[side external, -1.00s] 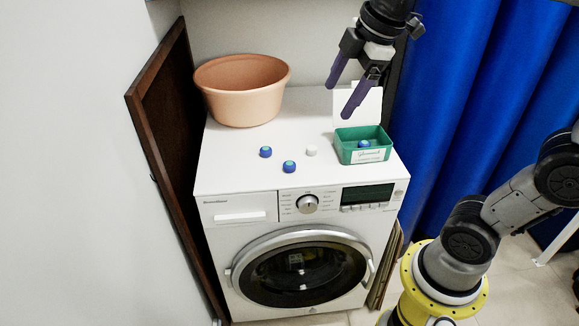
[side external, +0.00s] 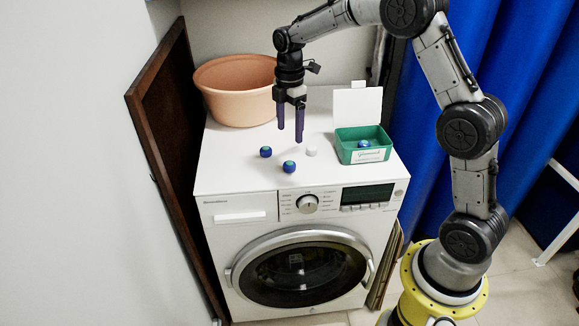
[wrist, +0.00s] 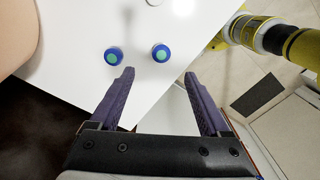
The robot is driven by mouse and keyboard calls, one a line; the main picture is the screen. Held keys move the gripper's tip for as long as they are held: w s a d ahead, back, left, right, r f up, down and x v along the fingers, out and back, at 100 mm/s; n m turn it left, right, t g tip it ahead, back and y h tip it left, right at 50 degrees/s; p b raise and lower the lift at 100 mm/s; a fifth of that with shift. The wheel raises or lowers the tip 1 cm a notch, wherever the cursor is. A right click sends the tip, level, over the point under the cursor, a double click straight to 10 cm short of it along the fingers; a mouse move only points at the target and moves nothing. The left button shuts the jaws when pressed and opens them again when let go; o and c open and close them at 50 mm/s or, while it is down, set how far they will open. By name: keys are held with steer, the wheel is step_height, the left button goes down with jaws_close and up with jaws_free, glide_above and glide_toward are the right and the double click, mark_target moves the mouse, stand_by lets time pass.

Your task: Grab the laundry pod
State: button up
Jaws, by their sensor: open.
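Two blue laundry pods with green tops lie loose on the white washing machine top: the left pod (side external: 265,152) and a nearer pod (side external: 289,167). A third blue pod (side external: 364,143) is inside the green box (side external: 347,155). My gripper (side external: 290,134) is open and empty, pointing down above the machine top, behind the two loose pods in the side view. In the wrist view, one pod (wrist: 160,53) lies beyond the gap between my fingertips (wrist: 160,75). Another pod (wrist: 113,56) lies near the left fingertip, outside the gap. Neither pod is between the fingers.
A small white round piece (side external: 311,150) lies right of the loose pods. A tan basin (side external: 235,105) stands at the back left. The green box's white lid (side external: 357,107) stands open. The machine's front edge is near the pods.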

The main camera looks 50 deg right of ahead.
mark_target(290, 163)
step_height(290, 163, down, 10)
steer(key=shift+s+a+f, duration=0.1)
steer(key=shift+a+f, duration=0.05)
stand_by(0.4)
jaws_close()
stand_by(0.4)
